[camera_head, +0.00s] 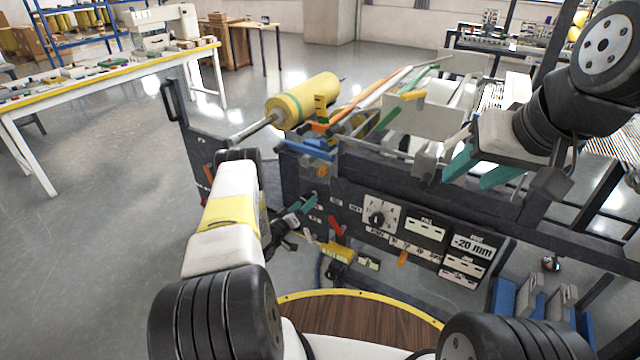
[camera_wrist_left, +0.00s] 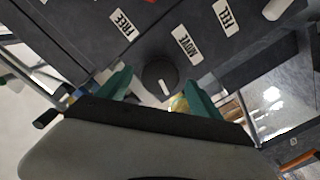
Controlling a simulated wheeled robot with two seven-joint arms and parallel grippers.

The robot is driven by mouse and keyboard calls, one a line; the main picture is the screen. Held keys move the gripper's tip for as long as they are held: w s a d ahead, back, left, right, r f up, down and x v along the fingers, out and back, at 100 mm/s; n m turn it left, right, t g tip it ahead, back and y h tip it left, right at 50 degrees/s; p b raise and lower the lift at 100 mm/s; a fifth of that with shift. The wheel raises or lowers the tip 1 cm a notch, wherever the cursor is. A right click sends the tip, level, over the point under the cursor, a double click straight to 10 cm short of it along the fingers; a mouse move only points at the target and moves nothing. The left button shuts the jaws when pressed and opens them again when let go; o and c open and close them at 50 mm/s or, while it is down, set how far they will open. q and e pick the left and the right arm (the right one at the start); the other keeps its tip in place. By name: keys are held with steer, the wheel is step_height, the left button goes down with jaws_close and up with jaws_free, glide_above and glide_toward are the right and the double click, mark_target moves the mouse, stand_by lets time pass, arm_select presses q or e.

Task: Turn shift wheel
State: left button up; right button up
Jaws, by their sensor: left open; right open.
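A black round knob (camera_wrist_left: 160,75) with a white mark sits on the dark panel in the left wrist view, beside labels reading FREE and MOVE. My left gripper (camera_wrist_left: 158,92) is open, its teal fingers on either side of the knob's near side; I cannot tell if they touch it. In the head view my left gripper (camera_head: 302,212) is at the left part of the machine's front panel, partly hidden by my arm. A black dial (camera_head: 378,217) on a white plate is further right on that panel. My right gripper (camera_head: 482,170) is open and empty above the panel's top edge.
A display reading -20 mm (camera_head: 473,246) is on the right of the panel. A red lever (camera_head: 335,225) is just right of my left gripper. A yellow roll (camera_head: 303,100) and coloured bars lie behind the panel. Open floor (camera_head: 90,250) is at left.

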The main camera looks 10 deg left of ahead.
arm_select(q)
steer(key=shift+x, duration=2.2)
steer(key=c, duration=1.4)
steer(key=shift+o, duration=0.2)
